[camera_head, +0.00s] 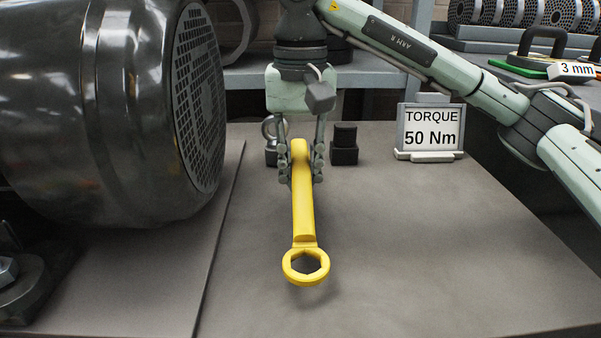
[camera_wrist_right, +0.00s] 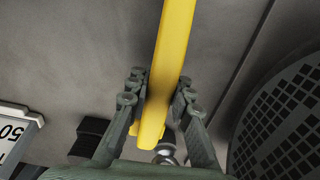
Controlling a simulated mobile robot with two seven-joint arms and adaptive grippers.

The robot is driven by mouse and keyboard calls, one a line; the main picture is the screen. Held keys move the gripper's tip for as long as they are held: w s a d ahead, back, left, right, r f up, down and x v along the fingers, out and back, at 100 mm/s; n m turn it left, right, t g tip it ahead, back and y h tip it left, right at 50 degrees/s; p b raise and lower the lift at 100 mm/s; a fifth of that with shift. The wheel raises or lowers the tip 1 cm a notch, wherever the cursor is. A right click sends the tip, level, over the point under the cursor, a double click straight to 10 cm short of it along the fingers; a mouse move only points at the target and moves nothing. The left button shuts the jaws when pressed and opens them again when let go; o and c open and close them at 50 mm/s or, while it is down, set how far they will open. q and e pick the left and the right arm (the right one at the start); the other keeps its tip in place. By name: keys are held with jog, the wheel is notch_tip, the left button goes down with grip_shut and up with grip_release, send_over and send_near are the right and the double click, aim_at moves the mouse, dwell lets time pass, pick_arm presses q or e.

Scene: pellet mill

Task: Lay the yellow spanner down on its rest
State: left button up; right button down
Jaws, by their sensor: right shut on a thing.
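The yellow spanner (camera_head: 304,205) is held by its handle end in my right gripper (camera_head: 301,178). Its ring end points toward the front of the grey bench top, apparently a little above it. In the right wrist view the spanner (camera_wrist_right: 172,50) passes between the two fingers (camera_wrist_right: 158,95), which are shut on it. Two small black blocks stand behind the spanner: one (camera_head: 344,155) to its right and one (camera_head: 271,157) to its left, partly hidden. I cannot tell whether these blocks form the rest. My left gripper is not in view.
A big dark drum with a perforated face (camera_head: 200,95) stands close on the left. A sign reading "TORQUE 50 Nm" (camera_head: 430,128) stands at the back right. A metal eye (camera_head: 268,128) shows behind the left block. The bench top (camera_head: 450,240) is clear at the right front.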

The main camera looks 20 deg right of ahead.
jog(key=shift+f, duration=0.1)
jog(key=shift+f+b, duration=0.85)
jog(key=shift+f, duration=0.1)
jog(key=shift+f+b, duration=0.2)
jog(key=shift+b, duration=0.15)
jog(key=c, duration=1.3)
grip_release()
